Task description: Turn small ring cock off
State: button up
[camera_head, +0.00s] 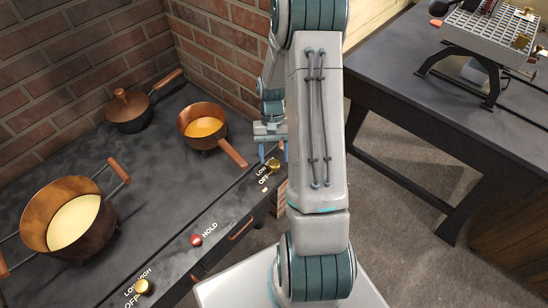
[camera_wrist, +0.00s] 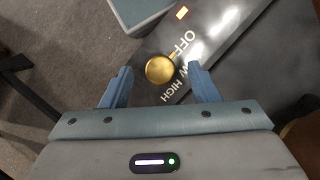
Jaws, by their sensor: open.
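A brass cock (camera_head: 275,164) sits on the front strip of the dark stove top, at its far right end, by OFF and LOW labels. In the wrist view the round brass cock (camera_wrist: 160,69) has a short pointer toward the upper right, near the OFF and LOW lettering; its exact setting is hard to tell. My gripper (camera_head: 274,153) is at this cock, with its blue fingers pointing down. In the wrist view my open gripper (camera_wrist: 160,70) has one finger on each side of the cock, with gaps; contact is not visible.
A second brass cock (camera_head: 143,287) and a red HOLD button (camera_head: 197,240) lie along the same strip. A copper pan (camera_head: 202,127) with a wooden handle stands close to my gripper. A large pot (camera_head: 66,216) and a lidded pot (camera_head: 128,108) stand farther left.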

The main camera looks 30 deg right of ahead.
notch_tip(320, 180, up, 2)
jog(key=shift+r, duration=0.1)
jog(key=s+d+r, duration=0.6)
jog(key=s+d, duration=0.2)
jog(key=shift+s+r+b, duration=0.2)
jog(key=shift+s+b, duration=0.1)
jog(key=shift+b, duration=0.1)
jog(key=s+a+r+n+t+h, duration=0.1)
jog(key=s+a+r+n+t, duration=0.1)
jog(key=a+r, duration=0.5)
jog(key=s+a+r+n+t, duration=0.2)
jog(key=a+r+t, duration=0.2)
jog(key=a+r, duration=0.4)
jog(key=a, duration=0.5)
jog(key=shift+n+t+h+p, duration=0.3)
jog(key=shift+t+h+p, duration=0.05)
jog(key=shift+t+h, duration=0.05)
